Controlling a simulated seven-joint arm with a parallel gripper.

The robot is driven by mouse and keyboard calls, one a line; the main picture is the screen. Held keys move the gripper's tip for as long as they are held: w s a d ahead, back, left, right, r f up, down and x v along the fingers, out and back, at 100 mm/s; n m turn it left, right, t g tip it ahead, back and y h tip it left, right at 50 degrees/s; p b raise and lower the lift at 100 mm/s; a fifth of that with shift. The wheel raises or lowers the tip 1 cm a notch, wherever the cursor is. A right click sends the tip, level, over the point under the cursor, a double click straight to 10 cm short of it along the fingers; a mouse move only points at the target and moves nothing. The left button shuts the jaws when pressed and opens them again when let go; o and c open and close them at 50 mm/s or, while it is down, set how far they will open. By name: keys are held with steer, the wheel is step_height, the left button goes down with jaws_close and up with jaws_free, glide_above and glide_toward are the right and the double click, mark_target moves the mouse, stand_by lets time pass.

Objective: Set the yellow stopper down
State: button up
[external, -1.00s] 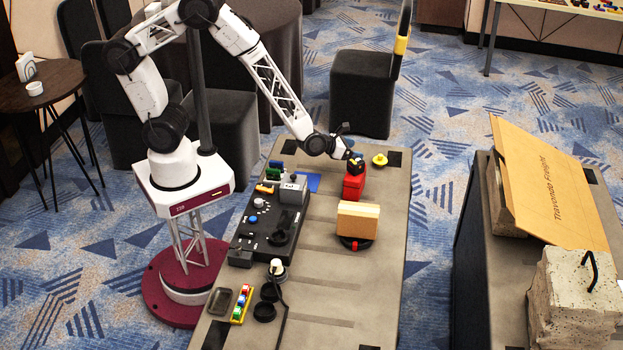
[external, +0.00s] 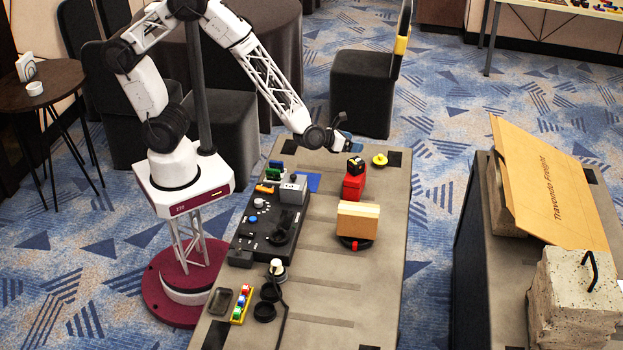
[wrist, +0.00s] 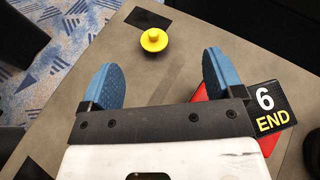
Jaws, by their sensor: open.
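The yellow stopper (external: 379,159) rests on the grey table near its far right corner. In the wrist view the stopper (wrist: 154,40) lies ahead of my fingertips, upright with its round knob up, and apart from both fingers. My gripper (external: 341,135) is open and empty, to the left of the stopper and raised above the table. In the wrist view the two blue finger pads of my gripper (wrist: 160,78) stand wide apart with bare table between them.
A red block (external: 353,186) with a black top marked "6 END" (wrist: 271,107) stands near my right finger in the wrist view. A tan block (external: 358,220) on a dark round base and a black control panel (external: 268,225) stand nearer. Table around the stopper is clear.

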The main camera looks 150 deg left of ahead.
steer(key=w+d+r+n+g+h, duration=0.1)
steer(key=d+r+n+g+h, duration=0.15)
steer(key=d+r+n, duration=1.3)
steer(key=s+d+r+n+h, duration=0.1)
steer(key=s+d+r+h, duration=0.2)
steer(key=d, duration=1)
steer(key=s+d+r+n+t+h, duration=0.1)
steer(key=s+d+r+h, duration=0.3)
steer(key=d, duration=1)
steer(key=s+d+r+n+t+h, duration=0.1)
steer(key=s+d+r+h, duration=0.3)
steer(key=d, duration=0.9)
steer(key=shift+s+d, duration=0.35)
steer(key=shift+s, duration=0.6)
steer(key=shift+r+n, duration=0.1)
steer(key=shift+n, duration=0.15)
